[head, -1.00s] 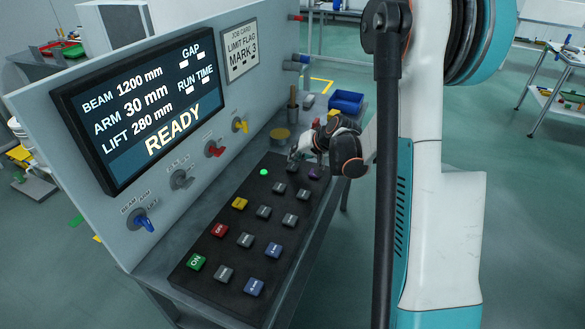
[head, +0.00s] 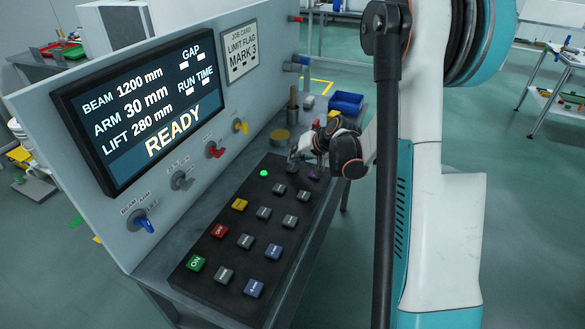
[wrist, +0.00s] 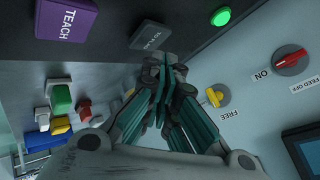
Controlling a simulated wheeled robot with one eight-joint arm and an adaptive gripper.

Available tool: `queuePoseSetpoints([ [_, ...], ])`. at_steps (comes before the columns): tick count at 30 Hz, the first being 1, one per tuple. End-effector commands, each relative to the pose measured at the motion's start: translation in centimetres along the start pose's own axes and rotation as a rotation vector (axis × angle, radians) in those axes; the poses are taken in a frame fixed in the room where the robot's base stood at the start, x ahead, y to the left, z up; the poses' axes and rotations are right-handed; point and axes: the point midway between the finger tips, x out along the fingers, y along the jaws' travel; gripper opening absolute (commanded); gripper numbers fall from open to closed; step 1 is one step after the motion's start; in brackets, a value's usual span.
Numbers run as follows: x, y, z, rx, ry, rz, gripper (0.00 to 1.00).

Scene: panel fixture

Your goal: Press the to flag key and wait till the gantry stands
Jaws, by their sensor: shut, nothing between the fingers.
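The grey "TO FLAG" key (wrist: 150,36) shows in the wrist view on the dark key panel, next to the purple "TEACH" key (wrist: 67,20). My gripper (wrist: 166,66) is shut and empty, its fingertips at the edge of the "TO FLAG" key. I cannot tell whether they touch it. In the head view my gripper (head: 293,156) is at the far end of the key panel (head: 228,272), beside the purple key (head: 314,174), and hides part of that area. The display (head: 140,105) reads READY, beam 1200 mm, arm 30 mm, lift 280 mm; the gap and run time fields show dashes.
A job card (head: 241,50) reads "LIMIT FLAG MARK 3". A green lamp (head: 264,173) is lit. Blue, red and yellow selector knobs (head: 214,150) line the upright panel. A blue bin (head: 346,103) and small blocks stand beyond my gripper. The gantry cannot be made out.

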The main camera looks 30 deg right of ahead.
Motion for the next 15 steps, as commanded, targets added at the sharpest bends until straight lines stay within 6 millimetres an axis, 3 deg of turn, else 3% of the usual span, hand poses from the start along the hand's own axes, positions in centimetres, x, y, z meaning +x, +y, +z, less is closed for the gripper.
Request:
queuePoseSetpoints([
  [15,0.57,0.43,0.44,0.0,0.0,0.0,0.0],
])
